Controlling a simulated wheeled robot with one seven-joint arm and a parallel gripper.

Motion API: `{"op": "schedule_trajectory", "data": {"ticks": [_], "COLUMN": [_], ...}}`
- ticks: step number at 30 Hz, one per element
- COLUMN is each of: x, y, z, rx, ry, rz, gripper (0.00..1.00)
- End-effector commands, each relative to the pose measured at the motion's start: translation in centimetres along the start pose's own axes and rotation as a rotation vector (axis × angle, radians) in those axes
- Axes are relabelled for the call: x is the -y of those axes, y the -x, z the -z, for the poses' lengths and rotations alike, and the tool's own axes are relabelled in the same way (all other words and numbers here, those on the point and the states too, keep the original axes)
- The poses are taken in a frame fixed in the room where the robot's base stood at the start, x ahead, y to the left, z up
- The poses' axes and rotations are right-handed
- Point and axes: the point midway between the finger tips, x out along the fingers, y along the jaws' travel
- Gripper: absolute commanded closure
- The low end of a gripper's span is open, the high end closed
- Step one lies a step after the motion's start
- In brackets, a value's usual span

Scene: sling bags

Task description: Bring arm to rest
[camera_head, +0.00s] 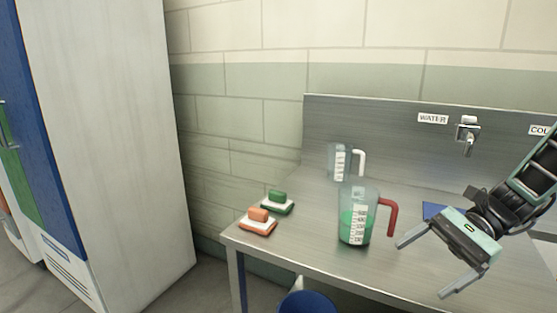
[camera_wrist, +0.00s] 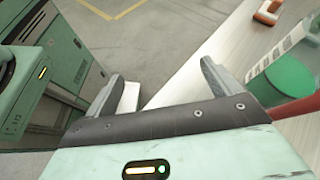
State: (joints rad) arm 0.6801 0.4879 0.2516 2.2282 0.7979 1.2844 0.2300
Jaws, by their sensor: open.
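My gripper (camera_head: 420,265) is at the right of the head view, over the front edge of the metal table (camera_head: 315,264). Its jaws are spread and hold nothing. In the wrist view my gripper (camera_wrist: 160,90) also shows open, with the floor and the table edge between and beyond its fingers. A clear measuring jug with a red handle (camera_head: 357,216) and green liquid stands just left of my gripper, apart from it in the head view. In the wrist view the jug's green liquid (camera_wrist: 283,82) shows at the right.
A clear jug with a white handle (camera_head: 341,163) stands behind. An orange block (camera_head: 258,214) and a green block (camera_head: 277,196) sit on white pads at the table's left end. A tap (camera_head: 467,134) sticks out from the backsplash. A blue bin (camera_head: 306,303) stands below the table.

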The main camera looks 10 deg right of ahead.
Motion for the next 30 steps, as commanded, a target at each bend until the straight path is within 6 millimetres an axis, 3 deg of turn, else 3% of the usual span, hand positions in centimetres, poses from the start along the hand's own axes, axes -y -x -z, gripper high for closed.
{"op": "schedule_trajectory", "data": {"ticks": [1,6,12,21,25,30], "x": [-0.4,-2.9,-6.1,-9.1,-9.7,-9.8], "y": [-2.0,-7.1,-10.7,-13.8,-14.4,-14.6], "z": [-2.1,-6.1,-10.0,-14.9,-16.0,-16.3], "rx": [-0.049,-0.203,-0.35,-0.466,-0.478,-0.482], "ry": [0.086,0.395,0.832,1.498,1.654,1.707], "rz": [-0.108,-0.422,-0.74,-1.046,-1.093,-1.107], "gripper": [0.1,0.1,0.1,0.1,0.1,0.1]}}
